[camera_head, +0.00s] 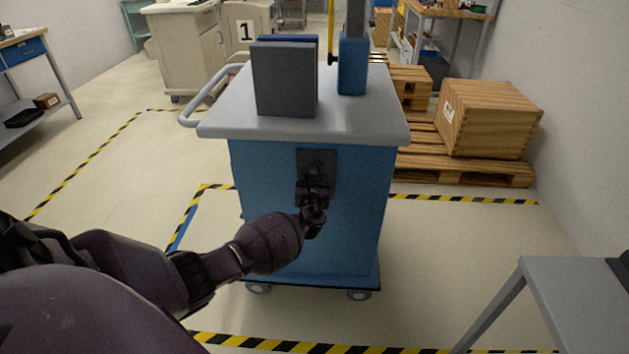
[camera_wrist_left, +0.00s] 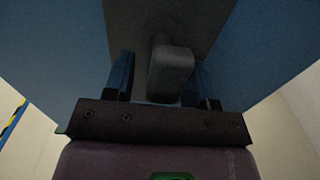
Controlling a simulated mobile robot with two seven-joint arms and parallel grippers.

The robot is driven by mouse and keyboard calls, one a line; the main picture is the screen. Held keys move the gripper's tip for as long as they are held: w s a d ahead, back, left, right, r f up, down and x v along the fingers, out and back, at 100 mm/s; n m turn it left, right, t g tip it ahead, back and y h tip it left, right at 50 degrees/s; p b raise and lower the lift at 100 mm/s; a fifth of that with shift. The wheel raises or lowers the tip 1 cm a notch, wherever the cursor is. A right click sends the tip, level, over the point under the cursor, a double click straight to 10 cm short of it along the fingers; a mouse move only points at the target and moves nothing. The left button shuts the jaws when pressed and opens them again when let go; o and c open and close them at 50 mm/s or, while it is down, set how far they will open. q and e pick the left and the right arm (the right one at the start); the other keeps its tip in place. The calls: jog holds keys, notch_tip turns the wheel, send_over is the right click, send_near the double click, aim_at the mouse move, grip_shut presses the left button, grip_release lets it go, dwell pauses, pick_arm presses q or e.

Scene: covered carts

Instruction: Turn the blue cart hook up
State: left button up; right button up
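The blue cart (camera_head: 350,215) stands in the middle of the head view with a grey top. A dark plate (camera_head: 317,160) is fixed to its near face, and the hook is mostly hidden there behind my left gripper (camera_head: 314,190). In the left wrist view the hook (camera_wrist_left: 171,70) is a dark grey block standing out from the plate (camera_wrist_left: 130,25). The fingers of my left gripper (camera_wrist_left: 160,80) are apart, one on each side of the hook. A gap shows on the left side; contact on the right side is unclear. My right gripper is not in view.
Grey panels (camera_head: 284,80) and a blue post (camera_head: 352,68) stand on the cart top. A wooden crate (camera_head: 490,118) sits on pallets (camera_head: 465,168) at the right. A grey table (camera_head: 565,285) is at the lower right. Open floor lies left of the cart.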

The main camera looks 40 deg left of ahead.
pick_arm(q)
jog(key=shift+s+d, duration=0.2)
jog(key=shift+s, duration=0.05)
jog(key=p+v, duration=0.2)
jog(key=v, duration=0.8)
jog(key=shift+s, duration=0.1)
dwell(0.4)
